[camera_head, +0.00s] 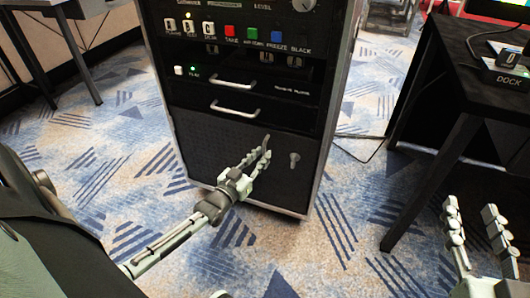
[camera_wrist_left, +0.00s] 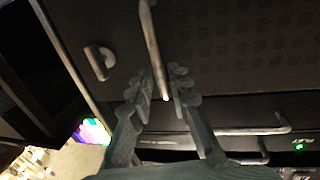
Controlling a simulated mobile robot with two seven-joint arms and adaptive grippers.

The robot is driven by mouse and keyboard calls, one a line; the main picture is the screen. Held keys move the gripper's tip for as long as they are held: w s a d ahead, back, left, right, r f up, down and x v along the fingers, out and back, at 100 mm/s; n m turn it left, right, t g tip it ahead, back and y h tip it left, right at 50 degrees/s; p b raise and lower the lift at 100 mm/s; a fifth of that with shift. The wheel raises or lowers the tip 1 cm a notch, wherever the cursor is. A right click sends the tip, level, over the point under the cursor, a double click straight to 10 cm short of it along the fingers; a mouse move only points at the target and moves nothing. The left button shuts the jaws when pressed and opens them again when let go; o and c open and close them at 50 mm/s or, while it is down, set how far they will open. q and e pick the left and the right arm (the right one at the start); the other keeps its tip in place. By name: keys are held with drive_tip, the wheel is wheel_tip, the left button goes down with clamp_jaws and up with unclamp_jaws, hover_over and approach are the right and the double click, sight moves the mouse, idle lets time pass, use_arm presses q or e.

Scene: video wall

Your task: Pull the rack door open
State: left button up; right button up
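The rack door is the dark textured lower panel (camera_head: 215,148) of the black rack. It sits flush in the frame and looks closed. A long metal bar handle (camera_wrist_left: 152,45) runs along it in the left wrist view; in the head view my gripper mostly hides it. A small latch (camera_head: 294,159) is to the right of the handle and also shows in the left wrist view (camera_wrist_left: 100,62). My left gripper (camera_head: 265,148) is at the door, fingers apart, with the bar's end between the fingertips (camera_wrist_left: 163,82); contact cannot be told. My right gripper (camera_head: 471,206) is open and empty, away at right.
Drawers with curved handles (camera_head: 236,109) and coloured buttons (camera_head: 231,31) are above the door. A dark desk (camera_head: 455,75) stands at right, a table (camera_head: 45,50) at far left. Patterned carpet (camera_head: 325,235) in front of the rack is clear. A cable lies right of it.

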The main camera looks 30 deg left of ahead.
use_arm(q)
drive_tip(key=shift+w, duration=1.25)
use_arm(e)
drive_tip(key=shift+s+a+r+t+y, duration=0.1)
drive_tip(key=shift+a+r+t+y, duration=0.15)
drive_tip(key=shift+r, duration=0.3)
drive_tip(key=shift+s+a+r+t+y, duration=0.15)
drive_tip(key=shift+a+r+t, duration=0.1)
drive_tip(key=shift+r, duration=0.3)
drive_tip(key=shift+w, duration=0.1)
use_arm(q)
clamp_jaws()
